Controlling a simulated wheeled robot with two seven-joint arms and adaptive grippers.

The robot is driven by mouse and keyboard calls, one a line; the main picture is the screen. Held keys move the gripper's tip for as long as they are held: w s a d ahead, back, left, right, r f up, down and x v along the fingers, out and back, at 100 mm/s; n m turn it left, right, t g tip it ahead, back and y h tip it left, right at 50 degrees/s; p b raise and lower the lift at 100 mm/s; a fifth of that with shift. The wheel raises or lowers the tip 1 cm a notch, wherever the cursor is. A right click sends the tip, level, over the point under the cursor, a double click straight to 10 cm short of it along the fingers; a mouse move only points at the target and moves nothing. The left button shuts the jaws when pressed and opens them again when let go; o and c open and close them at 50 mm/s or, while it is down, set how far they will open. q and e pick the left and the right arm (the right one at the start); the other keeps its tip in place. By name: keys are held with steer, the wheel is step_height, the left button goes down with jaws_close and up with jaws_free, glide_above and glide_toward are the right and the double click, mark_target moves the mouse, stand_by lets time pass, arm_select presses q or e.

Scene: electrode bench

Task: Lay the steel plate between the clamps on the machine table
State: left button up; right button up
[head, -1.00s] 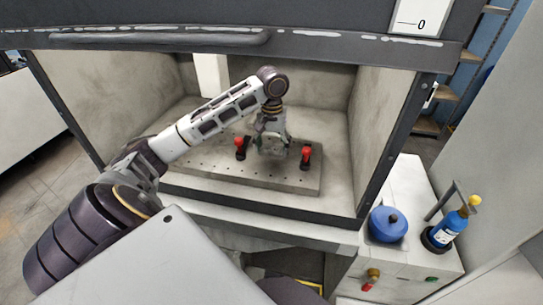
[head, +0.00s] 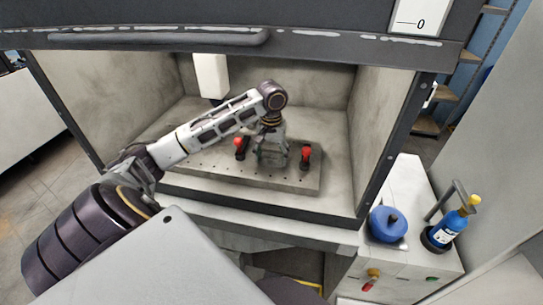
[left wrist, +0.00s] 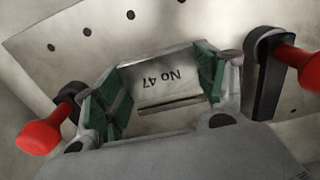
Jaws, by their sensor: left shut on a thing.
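The steel plate (left wrist: 152,72), a grey piece marked "No 47", sits between the green-padded fingers of my left gripper (left wrist: 158,92) in the left wrist view. In the head view this gripper (head: 271,160) points down over the machine table (head: 200,169) and hides most of the plate. It is between two clamps with red handles, the left clamp (head: 240,144) and the right clamp (head: 306,153). In the left wrist view red handles show at the left (left wrist: 40,137) and right (left wrist: 298,66). I cannot tell whether the plate touches the table. My right gripper is out of view.
The machine table has rows of small holes and stands inside a grey enclosure open at the front. A white block (head: 211,76) hangs above at the back. At the right a side bench holds a blue lidded pot (head: 388,224) and a blue bottle (head: 450,228).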

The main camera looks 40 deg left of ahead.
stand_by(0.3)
arm_select(q)
steer(key=o, duration=1.5)
steer(key=shift+c, duration=0.2)
steer(key=shift+r, duration=0.15)
step_height(320, 180, up, 8)
steer(key=shift+f+p, duration=0.2)
steer(key=shift+p, duration=0.1)
step_height(320, 180, up, 4)
steer(key=p, duration=0.1)
glide_above(272, 158)
steer(key=shift+s+r, duration=0.1)
steer(key=shift+s, duration=0.05)
